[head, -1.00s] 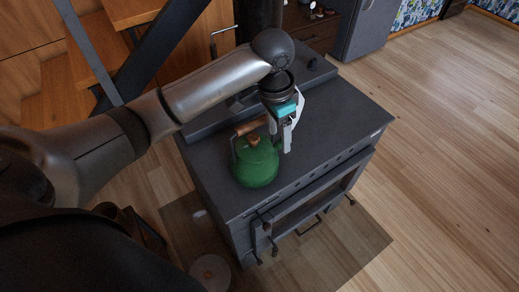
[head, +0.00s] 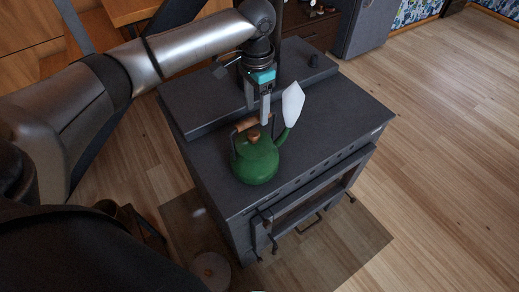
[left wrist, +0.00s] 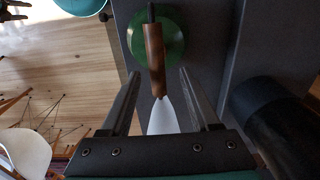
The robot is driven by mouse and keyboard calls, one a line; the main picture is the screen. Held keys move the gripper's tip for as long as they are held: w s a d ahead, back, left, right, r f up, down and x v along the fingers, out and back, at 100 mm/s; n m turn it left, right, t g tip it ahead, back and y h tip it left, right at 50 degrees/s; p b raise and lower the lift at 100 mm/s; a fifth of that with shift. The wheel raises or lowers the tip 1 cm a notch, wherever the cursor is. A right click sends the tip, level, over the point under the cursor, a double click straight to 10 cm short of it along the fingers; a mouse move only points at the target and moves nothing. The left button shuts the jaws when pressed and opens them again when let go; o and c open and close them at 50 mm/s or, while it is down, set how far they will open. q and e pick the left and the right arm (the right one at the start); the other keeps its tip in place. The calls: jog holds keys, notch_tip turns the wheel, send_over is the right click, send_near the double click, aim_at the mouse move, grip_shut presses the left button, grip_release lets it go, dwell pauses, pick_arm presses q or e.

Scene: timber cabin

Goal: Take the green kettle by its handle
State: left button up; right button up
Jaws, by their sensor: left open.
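The green kettle (head: 257,164) stands upright on the dark stove top. Its brown wooden handle (head: 245,124) arches over the lid, and its green spout (head: 284,136) points to the back right. My left gripper (head: 265,118) is open and empty, pointing down close to the handle. In the left wrist view, the handle (left wrist: 154,55) lies ahead, its near end between the lines of the two fingers (left wrist: 159,72). The fingers do not grip it; how far their tips are above it is hard to tell. My right gripper is out of view.
A pointed white shape (head: 293,102) rises over the spout, close beside the gripper. The stove (head: 335,112) has a raised back ledge and a front rail. Its top is clear to the right of the kettle. Wooden floor lies open on the right.

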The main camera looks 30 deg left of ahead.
pick_arm(q)
jog(key=shift+w+d+f+b, duration=0.15)
jog(key=shift+f+b, duration=0.1)
jog(key=shift+f, duration=1.5)
jog(key=shift+d+f+b, duration=0.15)
jog(key=shift+f+b, duration=0.05)
jog(key=shift+f, duration=1.5)
jog(key=shift+c, duration=0.4)
grip_shut()
jog(key=shift+r, duration=0.1)
